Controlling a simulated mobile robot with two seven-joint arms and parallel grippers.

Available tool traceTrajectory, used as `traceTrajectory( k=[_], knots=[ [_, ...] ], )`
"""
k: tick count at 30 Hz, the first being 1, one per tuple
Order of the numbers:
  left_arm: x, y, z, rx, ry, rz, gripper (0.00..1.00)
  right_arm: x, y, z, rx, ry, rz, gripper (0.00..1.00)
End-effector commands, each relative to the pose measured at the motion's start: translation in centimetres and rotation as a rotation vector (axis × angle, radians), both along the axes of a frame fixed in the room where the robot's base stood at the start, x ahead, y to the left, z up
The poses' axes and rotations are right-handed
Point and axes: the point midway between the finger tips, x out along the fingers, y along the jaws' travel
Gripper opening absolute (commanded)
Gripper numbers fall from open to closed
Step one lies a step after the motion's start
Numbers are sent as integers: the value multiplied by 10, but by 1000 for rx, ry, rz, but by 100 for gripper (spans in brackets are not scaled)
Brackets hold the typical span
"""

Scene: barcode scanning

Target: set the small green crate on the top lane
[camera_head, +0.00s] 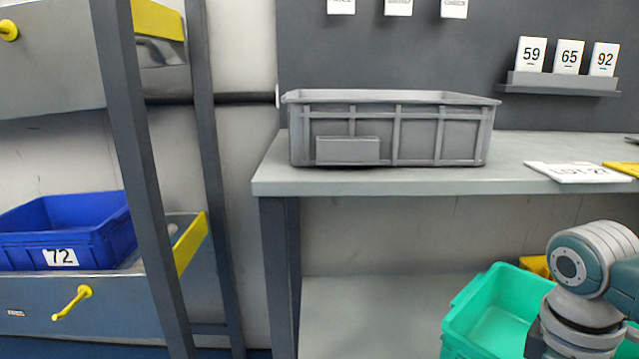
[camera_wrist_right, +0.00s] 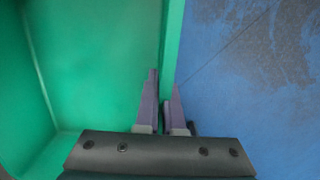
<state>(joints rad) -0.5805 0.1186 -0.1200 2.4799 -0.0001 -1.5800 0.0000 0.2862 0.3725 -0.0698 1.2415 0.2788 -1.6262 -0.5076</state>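The small green crate (camera_head: 492,318) is at the lower right of the head view, lower than the worktop and partly hidden by my right arm. In the right wrist view its green inside (camera_wrist_right: 95,60) fills the left half. My right gripper (camera_wrist_right: 164,85) has its two fingers on either side of the crate's wall, closed on it. The rack at the left has an upper lane (camera_head: 60,60) with yellow edging, seen only in part. A lower lane (camera_head: 100,290) holds a blue crate (camera_head: 75,235) marked 72. My left gripper is in neither view.
A grey crate (camera_head: 400,135) stands on the worktop (camera_head: 395,180) at the left end. White and yellow cards lie at its right. Grey rack posts (camera_head: 140,170) stand in front of the lanes. Blue floor (camera_wrist_right: 250,70) shows beside the green crate.

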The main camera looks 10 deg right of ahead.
Motion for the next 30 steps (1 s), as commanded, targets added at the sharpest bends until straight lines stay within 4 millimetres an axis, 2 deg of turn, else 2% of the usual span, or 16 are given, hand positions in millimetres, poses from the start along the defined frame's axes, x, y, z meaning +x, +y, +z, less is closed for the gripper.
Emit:
traceTrajectory(
  k=[3, 8, 14, 18, 24, 30],
  knots=[
    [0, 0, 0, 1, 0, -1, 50, 0, 36, 4, 0, -3, -208, 0],
    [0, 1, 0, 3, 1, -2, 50, 1, 80, 17, 1, -4, -496, 0],
    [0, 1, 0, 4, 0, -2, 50, 3, 130, 48, 2, -5, -842, 0],
    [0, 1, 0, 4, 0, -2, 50, 6, 159, 77, 2, -7, -1076, 0],
    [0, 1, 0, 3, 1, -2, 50, 8, 185, 119, 1, -6, -1343, 0],
    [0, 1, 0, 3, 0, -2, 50, 9, 197, 151, 0, -7, -1519, 0]
  ],
)
